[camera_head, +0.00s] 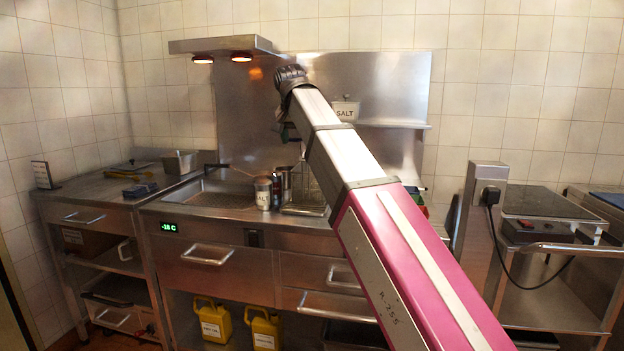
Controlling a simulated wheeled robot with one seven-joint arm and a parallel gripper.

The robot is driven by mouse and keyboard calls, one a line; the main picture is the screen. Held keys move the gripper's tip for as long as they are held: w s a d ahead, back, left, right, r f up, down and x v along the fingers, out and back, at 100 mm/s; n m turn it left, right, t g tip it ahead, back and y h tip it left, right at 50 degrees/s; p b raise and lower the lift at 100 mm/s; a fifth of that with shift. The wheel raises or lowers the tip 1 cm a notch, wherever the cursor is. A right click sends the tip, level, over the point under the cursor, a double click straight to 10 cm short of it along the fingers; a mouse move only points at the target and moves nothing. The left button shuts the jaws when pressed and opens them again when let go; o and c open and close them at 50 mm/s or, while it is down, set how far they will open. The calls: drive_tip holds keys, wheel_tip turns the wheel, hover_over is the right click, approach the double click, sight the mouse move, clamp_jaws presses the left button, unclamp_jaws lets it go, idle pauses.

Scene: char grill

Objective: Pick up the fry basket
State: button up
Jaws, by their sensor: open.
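A wire fry basket (310,189) stands on the steel counter, partly hidden behind my arm. My arm reaches from the lower right up over the counter, with its wrist bend above the basket. My gripper (287,131) shows only as a small dark part below the wrist, left of the arm and above the basket, apart from it. It is open; its fingertips are mostly hidden, and I see nothing held in it.
A salt can (263,193) and a steel container (284,182) stand left of the basket. A sunken steel tray (209,195) lies farther left. A heat lamp shelf (222,45) overhangs at the back. A salt box (346,110) sits on a wall shelf.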

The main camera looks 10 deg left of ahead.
drive_tip(key=shift+w+f, duration=0.25)
drive_tip(key=shift+f, duration=0.3)
drive_tip(key=shift+f, duration=0.25)
drive_tip(key=shift+c, duration=0.3)
clamp_jaws()
